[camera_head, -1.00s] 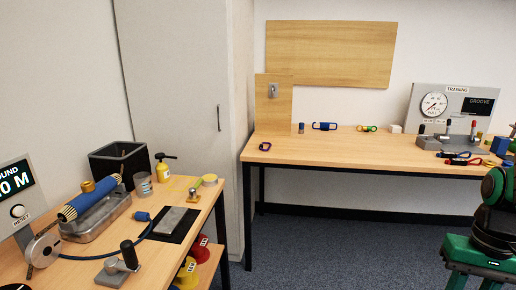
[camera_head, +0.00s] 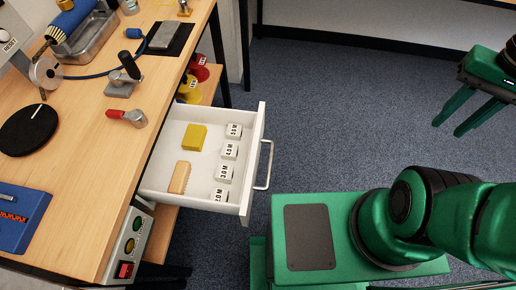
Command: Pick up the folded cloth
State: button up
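A small yellow folded piece (camera_head: 194,137), which looks like the folded cloth, lies in the open white drawer (camera_head: 258,122) under the left workbench. It is near the drawer's back left, behind a wooden brush (camera_head: 180,177). My gripper (camera_head: 450,127) is at the upper right, above the floor and well to the right of the drawer. Its two green fingers point down and to the left, with a gap between them and nothing held.
Several white labelled blocks (camera_head: 228,151) line the drawer's right side. The drawer handle (camera_head: 265,165) juts right. The workbench (camera_head: 75,130) carries a black disc (camera_head: 29,130), a red-handled tool (camera_head: 127,116) and a blue case (camera_head: 22,216). Carpet (camera_head: 320,110) between drawer and gripper is clear.

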aim_at(194, 140)
jog(key=k, duration=0.45)
jog(key=u, duration=2.85)
jog(key=k, duration=0.8)
jog(key=z, duration=1.65)
jog(key=i, duration=0.65)
